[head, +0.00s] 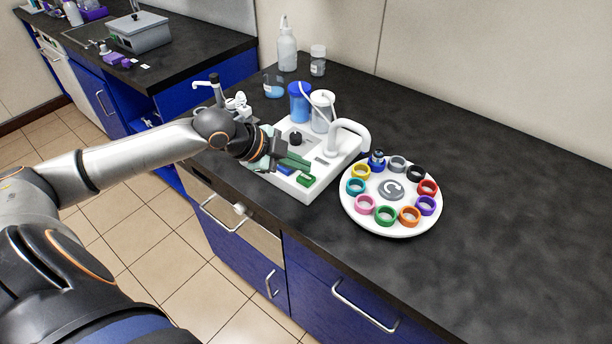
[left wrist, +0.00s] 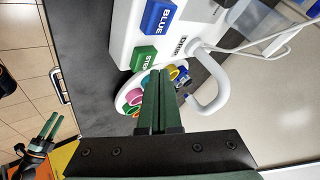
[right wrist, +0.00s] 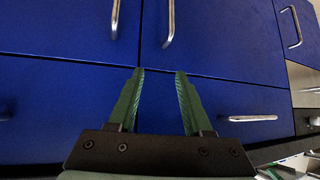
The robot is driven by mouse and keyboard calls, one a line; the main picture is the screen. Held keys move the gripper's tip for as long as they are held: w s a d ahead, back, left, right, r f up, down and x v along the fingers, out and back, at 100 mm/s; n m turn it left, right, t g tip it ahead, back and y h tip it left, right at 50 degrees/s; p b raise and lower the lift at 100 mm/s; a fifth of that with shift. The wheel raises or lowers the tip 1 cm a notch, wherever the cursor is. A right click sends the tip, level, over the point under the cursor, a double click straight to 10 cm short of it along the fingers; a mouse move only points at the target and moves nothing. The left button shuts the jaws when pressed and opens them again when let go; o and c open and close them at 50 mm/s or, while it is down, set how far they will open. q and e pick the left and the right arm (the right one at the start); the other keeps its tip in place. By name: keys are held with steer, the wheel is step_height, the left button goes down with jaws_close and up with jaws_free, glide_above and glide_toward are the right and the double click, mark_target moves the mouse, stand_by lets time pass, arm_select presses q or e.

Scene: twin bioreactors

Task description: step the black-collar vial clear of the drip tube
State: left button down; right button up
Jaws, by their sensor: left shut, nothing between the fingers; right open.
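A white round carousel (head: 392,232) carries a ring of coloured collars; the black collar (head: 415,174) is at its back right. The white drip tube (head: 350,128) arches from the white machine (head: 325,175) down beside the blue collar (head: 377,161), with a dark-topped vial there. The machine's front has a blue button (left wrist: 158,17) and a green STEP button (left wrist: 144,57). My left gripper (head: 308,166) is shut and empty above the buttons; its fingertips show in the left wrist view (left wrist: 160,74). My right gripper (right wrist: 160,72) is open and empty, facing blue cabinet fronts.
A blue vessel (head: 299,104) and a clear vessel (head: 322,112) stand at the machine's back. A white bottle (head: 287,50) and a jar (head: 318,62) stand behind. The dark worktop (head: 530,210) is clear at right.

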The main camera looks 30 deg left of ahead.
mark_target(300, 178)
arm_select(q)
steer(key=shift+f, duration=0.1)
steer(key=shift+f, duration=0.3)
steer(key=shift+f, duration=0.5)
stand_by(0.8)
steer(key=shift+r+p, duration=0.1)
steer(key=shift+p, duration=0.2)
steer(key=shift+r+p, duration=0.75)
steer(key=shift+p, duration=0.3)
step_height(300, 178, up, 5)
steer(key=p, duration=0.5)
steer(key=shift+r+p, duration=0.1)
steer(key=shift+p, duration=0.2)
